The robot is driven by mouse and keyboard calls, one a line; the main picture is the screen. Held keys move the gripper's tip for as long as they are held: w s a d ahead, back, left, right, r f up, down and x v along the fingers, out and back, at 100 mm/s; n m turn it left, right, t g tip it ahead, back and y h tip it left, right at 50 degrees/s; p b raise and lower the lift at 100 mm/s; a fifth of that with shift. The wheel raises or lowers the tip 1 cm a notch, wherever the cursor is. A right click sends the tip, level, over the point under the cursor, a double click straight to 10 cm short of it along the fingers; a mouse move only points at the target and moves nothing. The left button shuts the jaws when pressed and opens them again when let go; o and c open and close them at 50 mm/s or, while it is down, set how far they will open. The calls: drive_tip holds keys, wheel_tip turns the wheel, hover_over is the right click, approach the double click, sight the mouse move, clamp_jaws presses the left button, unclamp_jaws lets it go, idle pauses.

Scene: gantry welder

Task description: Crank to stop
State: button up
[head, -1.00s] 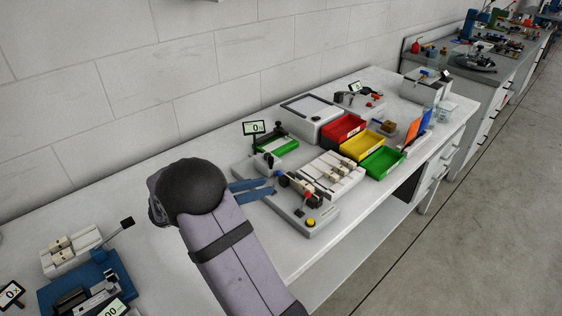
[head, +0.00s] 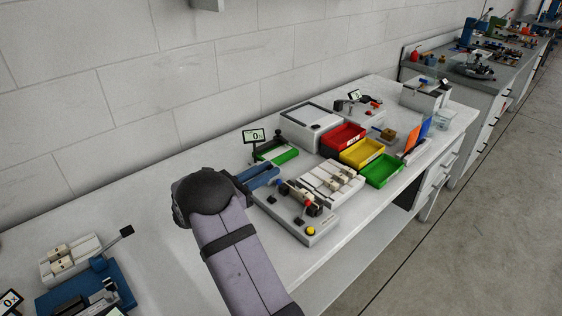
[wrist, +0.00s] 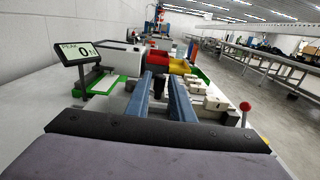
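The red ball (wrist: 246,107) tops a thin lever at the right in the wrist view. I cannot make out clearly which part is the crank; the fixture's back left corner is covered by my gripper. My gripper (head: 273,172) reaches over that corner, above the bench.
A green device (head: 277,152) with a small display (head: 254,136) stands just behind my fingers. Red (head: 343,137), yellow (head: 361,152) and green (head: 381,169) bins are beyond a white block fixture (head: 331,183). Bare bench top (head: 165,205) lies left of my gripper.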

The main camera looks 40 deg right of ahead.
drive_tip(key=shift+d+p, duration=0.45)
drive_tip(key=shift+d, duration=2.55)
clamp_jaws()
